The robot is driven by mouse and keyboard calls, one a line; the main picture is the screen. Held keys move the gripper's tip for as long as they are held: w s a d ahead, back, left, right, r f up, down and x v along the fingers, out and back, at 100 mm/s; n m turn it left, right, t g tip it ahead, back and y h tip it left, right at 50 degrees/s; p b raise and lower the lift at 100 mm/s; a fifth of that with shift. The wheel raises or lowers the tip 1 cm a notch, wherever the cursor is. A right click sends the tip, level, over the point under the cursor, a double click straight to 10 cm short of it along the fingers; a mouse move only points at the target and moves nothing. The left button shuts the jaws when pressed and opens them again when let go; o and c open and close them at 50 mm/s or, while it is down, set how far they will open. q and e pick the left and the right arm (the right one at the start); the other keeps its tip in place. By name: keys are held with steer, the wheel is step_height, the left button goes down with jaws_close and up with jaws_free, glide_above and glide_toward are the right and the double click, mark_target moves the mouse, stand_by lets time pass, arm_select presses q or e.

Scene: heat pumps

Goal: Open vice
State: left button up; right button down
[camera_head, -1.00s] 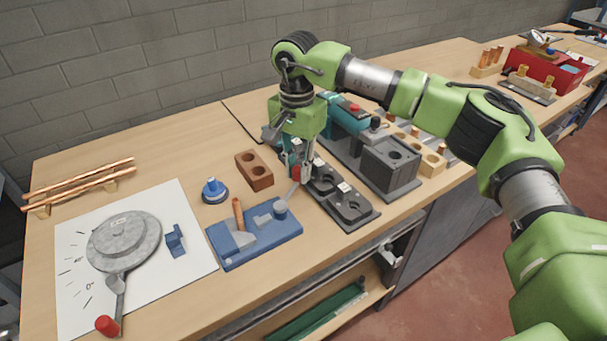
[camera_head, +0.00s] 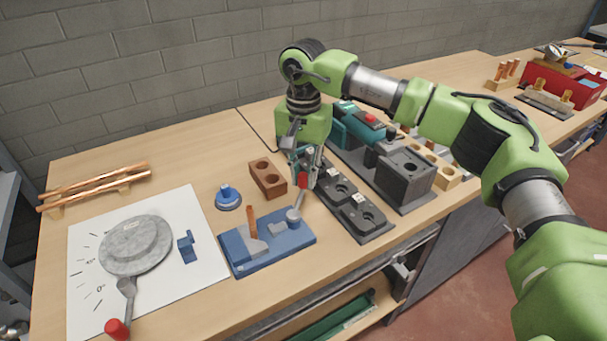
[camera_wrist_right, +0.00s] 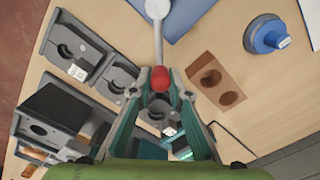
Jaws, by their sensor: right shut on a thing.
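The blue vice (camera_head: 268,250) sits on the wooden bench in the head view. An upright copper piece (camera_head: 252,221) stands at its grey jaw. Its grey lever (camera_head: 297,204) runs from a round pivot up to a red knob (camera_head: 303,181). My right gripper (camera_head: 304,178) points down and is shut on the red knob. In the right wrist view the red knob (camera_wrist_right: 159,79) lies between the fingertips, and the lever (camera_wrist_right: 158,43) leads away to the round pivot (camera_wrist_right: 157,8). Whether the jaw is apart from the copper piece is unclear. My left gripper is not in view.
A brown two-hole block (camera_head: 268,178) and a blue round part (camera_head: 228,198) lie behind the vice. Dark fixtures (camera_head: 345,200) stand close to its right. A round grey bending tool (camera_head: 136,245) lies on a white sheet to the left.

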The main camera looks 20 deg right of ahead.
steer(key=c, duration=1.9)
jaws_free()
steer(key=shift+a+r, duration=0.1)
step_height(320, 180, up, 12)
